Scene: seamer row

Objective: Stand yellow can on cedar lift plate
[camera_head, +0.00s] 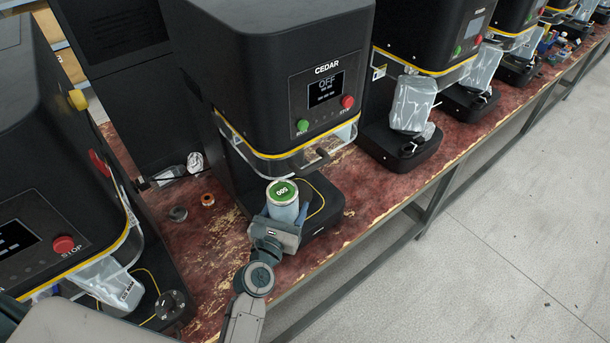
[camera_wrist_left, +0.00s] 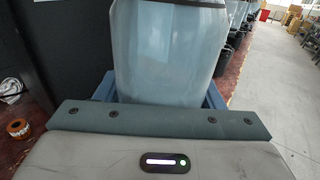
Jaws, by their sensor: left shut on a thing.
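My left gripper (camera_head: 284,214) is shut on a pale blue-grey can (camera_head: 283,202) with a green top marked 500. No yellow shows on this can. It is upright or nearly so, and its smooth side fills the top of the left wrist view (camera_wrist_left: 165,50) between the blue fingers. The can is over the front left part of the black base (camera_head: 328,208) of the machine marked CEDAR (camera_head: 322,72). A thin yellow outline shows on that base beside the can. The can's bottom is hidden, so I cannot tell whether it touches the plate. My right gripper is not in view.
The CEDAR machine's clear guard (camera_head: 325,152) and handle are just above and behind the can. Small rings (camera_head: 207,199) lie on the worn red bench left of it. Similar machines stand on both sides; the one to the right holds a grey wrapped thing (camera_head: 411,104).

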